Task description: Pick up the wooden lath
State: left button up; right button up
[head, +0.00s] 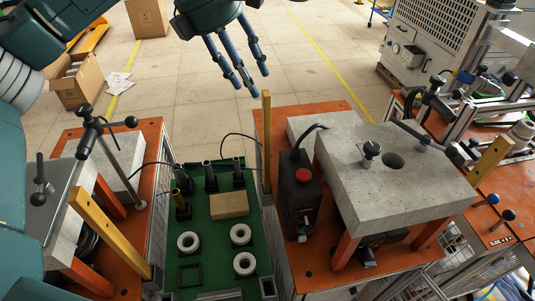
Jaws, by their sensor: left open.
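A yellowish wooden lath (266,140) stands upright at the left edge of the middle orange table. A second lath (108,235) leans at a tilt by the left orange table. A third lath (493,160) sticks up tilted at the right end of the concrete block. My left gripper (250,84) hangs at the top centre with its blue fingers spread and pointing down. It is empty and appears just up and left of the upright lath's top, apart from it. The lath's lower end is not clear. My right gripper is not in view.
The concrete block (394,178) on orange legs and a black box with a red button (303,175) stand on the middle table. A green tray (205,268) holds white rings, dark cylinders and a tan block (229,205). Open floor (310,60) lies behind; cartons (80,82) stand back left.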

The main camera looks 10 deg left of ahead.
aim_at(263, 100)
pick_arm(q)
jog(key=shift+x, duration=1.15)
jog(key=shift+d+f, duration=0.2)
jog(key=shift+f, duration=0.05)
jog(key=p+x, duration=0.2)
jog(key=x, duration=0.3)
jog(key=shift+d, duration=0.1)
jog(key=shift+f, duration=0.25)
jog(key=c, duration=0.3)
jog(key=shift+r, duration=0.1)
grip_shut()
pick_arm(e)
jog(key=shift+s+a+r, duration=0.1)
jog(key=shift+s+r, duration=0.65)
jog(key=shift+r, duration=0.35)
